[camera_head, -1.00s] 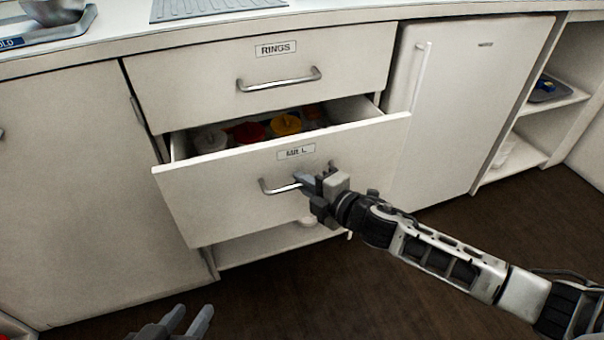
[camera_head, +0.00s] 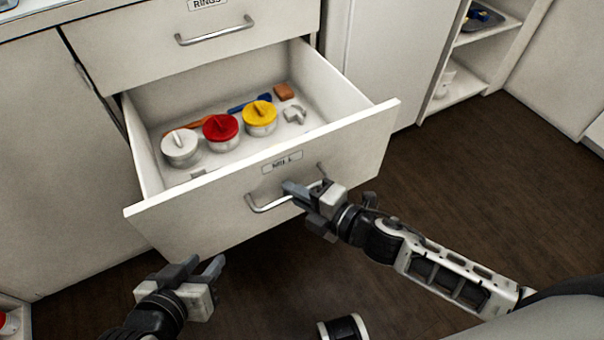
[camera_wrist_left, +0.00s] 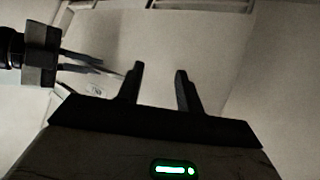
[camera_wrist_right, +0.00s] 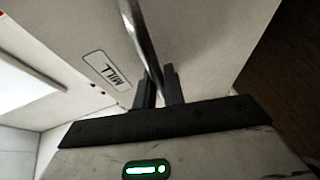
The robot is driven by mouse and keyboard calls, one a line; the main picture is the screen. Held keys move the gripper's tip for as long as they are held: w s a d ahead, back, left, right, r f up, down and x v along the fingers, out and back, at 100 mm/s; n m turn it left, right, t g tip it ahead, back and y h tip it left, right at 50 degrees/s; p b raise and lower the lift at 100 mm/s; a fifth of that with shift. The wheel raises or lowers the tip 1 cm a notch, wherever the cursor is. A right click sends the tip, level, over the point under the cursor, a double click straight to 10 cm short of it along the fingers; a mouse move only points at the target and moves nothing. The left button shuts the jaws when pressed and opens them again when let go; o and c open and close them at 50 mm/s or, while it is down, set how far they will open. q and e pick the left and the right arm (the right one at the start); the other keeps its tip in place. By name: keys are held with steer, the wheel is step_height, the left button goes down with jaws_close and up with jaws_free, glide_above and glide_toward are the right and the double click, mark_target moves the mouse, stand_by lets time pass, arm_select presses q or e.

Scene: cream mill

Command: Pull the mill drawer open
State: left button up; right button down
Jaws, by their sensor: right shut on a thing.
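The mill drawer (camera_head: 215,212) is pulled well out in the head view, with its MILL label (camera_head: 282,162) on the front. My right gripper (camera_head: 305,192) is shut on the right part of its bar handle (camera_head: 268,205). The right wrist view shows the handle (camera_wrist_right: 138,32) running between the fingers (camera_wrist_right: 160,88). My left gripper (camera_head: 200,268) is open and empty, low in front of the drawer's left part. In the left wrist view its fingers (camera_wrist_left: 160,85) are apart with nothing between them.
Inside the drawer are white (camera_head: 181,146), red (camera_head: 220,128) and yellow (camera_head: 260,115) lidded pots, a brown block (camera_head: 284,91) and small tools. The closed RINGS drawer (camera_head: 280,22) is above. Dark floor (camera_head: 450,190) lies open at the right.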

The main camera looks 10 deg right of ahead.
arm_select(q)
steer(key=shift+d+r, duration=0.1)
steer(key=shift+r, duration=0.05)
arm_select(e)
steer(key=shift+s+d, duration=0.15)
steer(key=shift+s, duration=0.2)
steer(key=c, duration=1.5)
jaws_free()
steer(key=shift+c, duration=0.2)
steer(key=shift+o, duration=0.2)
arm_select(q)
steer(key=shift+s, duration=0.1)
arm_select(e)
steer(key=shift+s, duration=0.1)
